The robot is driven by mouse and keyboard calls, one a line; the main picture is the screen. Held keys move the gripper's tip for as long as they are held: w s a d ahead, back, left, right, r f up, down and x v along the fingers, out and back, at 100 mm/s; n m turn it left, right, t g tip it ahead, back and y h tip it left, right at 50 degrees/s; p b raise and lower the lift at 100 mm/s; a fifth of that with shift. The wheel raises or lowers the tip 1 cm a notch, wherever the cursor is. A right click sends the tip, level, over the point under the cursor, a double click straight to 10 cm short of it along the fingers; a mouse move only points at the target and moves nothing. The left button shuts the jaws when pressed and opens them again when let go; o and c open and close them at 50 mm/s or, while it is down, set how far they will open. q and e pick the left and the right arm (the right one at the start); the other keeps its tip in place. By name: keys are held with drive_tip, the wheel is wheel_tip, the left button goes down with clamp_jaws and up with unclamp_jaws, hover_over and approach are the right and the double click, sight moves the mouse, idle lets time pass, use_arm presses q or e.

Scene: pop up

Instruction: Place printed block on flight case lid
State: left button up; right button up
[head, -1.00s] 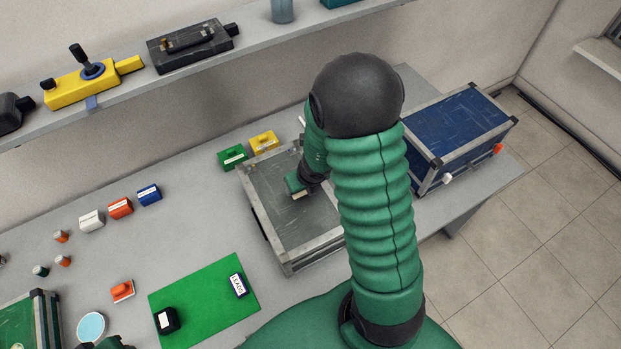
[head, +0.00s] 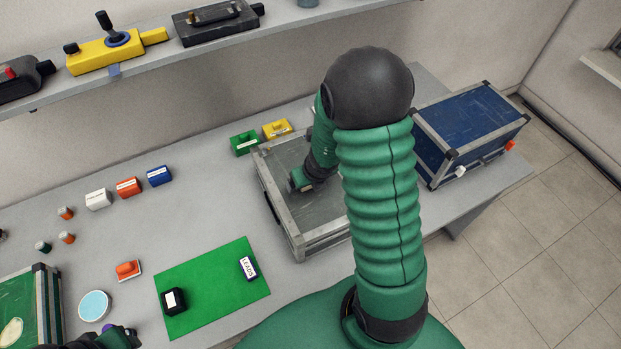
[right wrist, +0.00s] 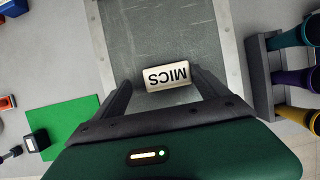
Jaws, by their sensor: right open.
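The printed block (right wrist: 168,76), pale with MICS in black letters, lies on the grey flight case lid (right wrist: 172,30) in the right wrist view. The lid also shows in the head view (head: 318,212), framed in metal edging. My right gripper (right wrist: 160,82) is open, with one finger on each side of the block's near end. In the head view my right gripper (head: 300,182) is low over the left part of the lid, and hides most of the block. A dark part of my left gripper (head: 122,337) shows at the bottom left edge; its jaws are not clear.
A blue case (head: 468,135) stands right of the lid. Green (head: 244,144) and yellow (head: 278,129) blocks sit behind it. A green mat (head: 212,290) holds a LEADS block (head: 248,268) and a black block (head: 174,300). A shelf (head: 150,85) runs above.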

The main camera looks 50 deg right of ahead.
drive_tip(key=shift+s+r, duration=0.15)
drive_tip(key=shift+r, duration=0.2)
drive_tip(key=d+p+v, duration=0.2)
drive_tip(key=p+v, duration=0.6)
drive_tip(key=v, duration=0.3)
use_arm(q)
wheel_tip(320, 180, up, 8)
drive_tip(key=d, duration=0.1)
drive_tip(key=shift+s+r, duration=0.15)
drive_tip(key=shift+s, duration=0.05)
use_arm(e)
drive_tip(key=s+a+r+m, duration=0.1)
drive_tip(key=a+m, duration=0.7)
drive_tip(key=m, duration=0.8)
drive_tip(key=s+a+r+m+g+y, duration=0.1)
drive_tip(key=a+r+m, duration=0.2)
drive_tip(key=a+m, duration=0.6)
drive_tip(key=m, duration=0.7)
drive_tip(key=shift+s+r+g+y, duration=0.3)
drive_tip(key=shift+s+r, duration=0.1)
